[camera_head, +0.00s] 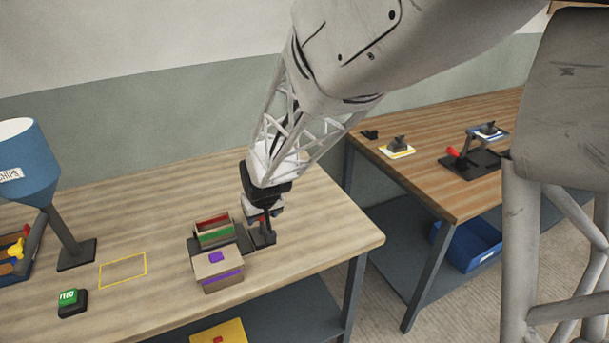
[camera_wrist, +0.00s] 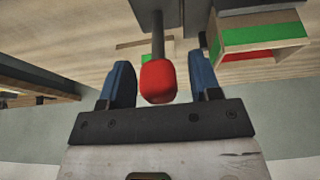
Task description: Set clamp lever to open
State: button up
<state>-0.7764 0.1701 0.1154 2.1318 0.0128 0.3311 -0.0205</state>
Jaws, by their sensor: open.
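A lever with a red knob (camera_wrist: 158,82) on a thin grey rod shows in the wrist view. My gripper (camera_wrist: 162,65) is open, with one blue finger on each side of the knob. Gaps show between the knob and both fingers. In the head view my gripper (camera_head: 263,208) points down over the lever's dark base (camera_head: 262,237), at the right of the boxes on the near table. There my gripper mostly hides the lever, and I cannot tell its setting.
An open box with red and green panels (camera_head: 213,230) and a cardboard box with purple marks (camera_head: 218,270) stand close at the left. A blue hopper (camera_head: 25,160) and a green button (camera_head: 70,300) are further left. Another red-handled fixture (camera_head: 470,163) is on the far table.

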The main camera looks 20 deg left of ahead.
grip_shut()
dwell(0.3)
jog(key=shift+w+a+r+g+h, duration=0.1)
jog(key=shift+w+a+g+h, duration=0.7)
jog(key=shift+w+g+h, duration=0.1)
jog(key=shift+w+a+g+h, duration=0.8)
jog(key=shift+a+g+h, duration=0.1)
jog(key=shift+g+h, duration=0.1)
jog(key=shift+w+a+f+g+h, duration=0.65)
jog(key=shift+w+a+g+h, duration=0.15)
jog(key=shift+w+a, duration=0.1)
jog(key=shift+w+a+f, duration=0.1)
jog(key=shift+f, duration=0.05)
